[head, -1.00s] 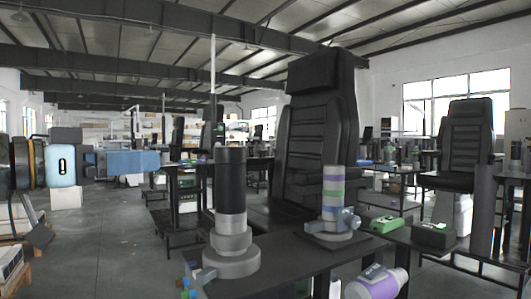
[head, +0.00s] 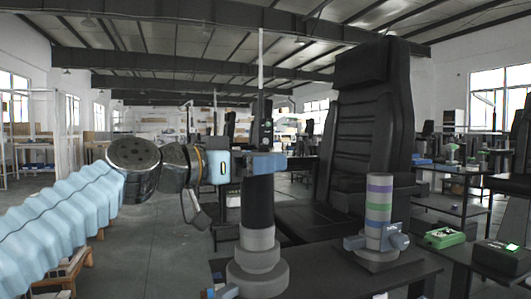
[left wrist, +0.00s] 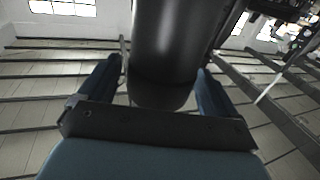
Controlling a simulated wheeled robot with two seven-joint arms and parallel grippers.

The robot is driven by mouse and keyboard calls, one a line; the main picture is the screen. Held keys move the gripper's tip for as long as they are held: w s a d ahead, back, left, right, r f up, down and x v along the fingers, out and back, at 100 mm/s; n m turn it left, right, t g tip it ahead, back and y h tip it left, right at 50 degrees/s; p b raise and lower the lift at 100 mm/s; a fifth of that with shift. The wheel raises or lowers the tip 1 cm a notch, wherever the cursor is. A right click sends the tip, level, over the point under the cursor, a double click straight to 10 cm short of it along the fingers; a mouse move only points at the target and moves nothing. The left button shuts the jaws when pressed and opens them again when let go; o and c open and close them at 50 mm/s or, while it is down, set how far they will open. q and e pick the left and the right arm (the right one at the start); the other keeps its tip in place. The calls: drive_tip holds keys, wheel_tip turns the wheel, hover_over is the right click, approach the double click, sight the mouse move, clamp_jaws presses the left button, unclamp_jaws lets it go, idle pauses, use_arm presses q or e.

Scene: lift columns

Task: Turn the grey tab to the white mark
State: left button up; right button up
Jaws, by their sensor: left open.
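My left gripper (head: 266,162) reaches in from the left at the top of the tall black column (head: 258,208), which stands on a stepped grey base (head: 255,270). Its blue fingers are open. In the left wrist view the dark rounded end of the column (left wrist: 165,55) shows between the two spread fingers (left wrist: 158,88), with no clear grip on it. A shorter grey column (head: 378,212) with purple and green bands and a blue clamp-like part stands to the right. I cannot make out the grey tab or the white mark with certainty. My right gripper is not in view.
A black high-backed seat (head: 370,120) stands close behind the columns. A dark table (head: 330,270) carries both columns. Green-topped boxes (head: 444,238) sit on a table at the right. The floor at left centre is open.

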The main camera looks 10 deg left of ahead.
use_arm(q)
drive_tip(key=shift+x, duration=1.15)
drive_tip(key=c, duration=1.4)
